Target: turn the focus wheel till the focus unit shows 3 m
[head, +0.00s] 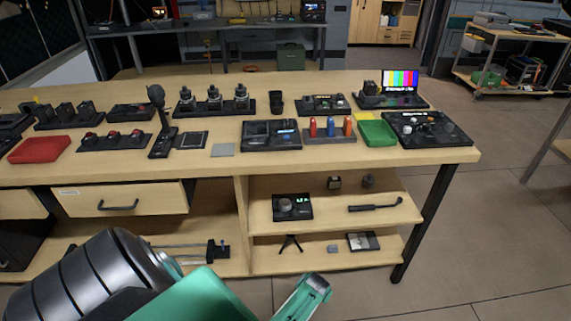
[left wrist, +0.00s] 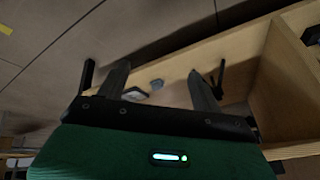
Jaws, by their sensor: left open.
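The focus unit (head: 292,207) looks to be the black box on the upper shelf under the bench. It has a round grey focus wheel (head: 286,204) and a small lit green display (head: 302,202), too small to read. My left arm comes in at the bottom of the head view, below and in front of the shelves, with no fingers clearly visible there. In the left wrist view my left gripper (left wrist: 158,70) has its two dark fingers apart, with nothing held between them. My right gripper is in neither view.
The upper shelf (head: 345,218) also holds a black handled tool (head: 375,204) and two small items. The lower shelf (head: 280,262) holds a small tripod (head: 291,243), a grey block and a flat box. A table leg (head: 422,225) stands at right. Floor in front is clear.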

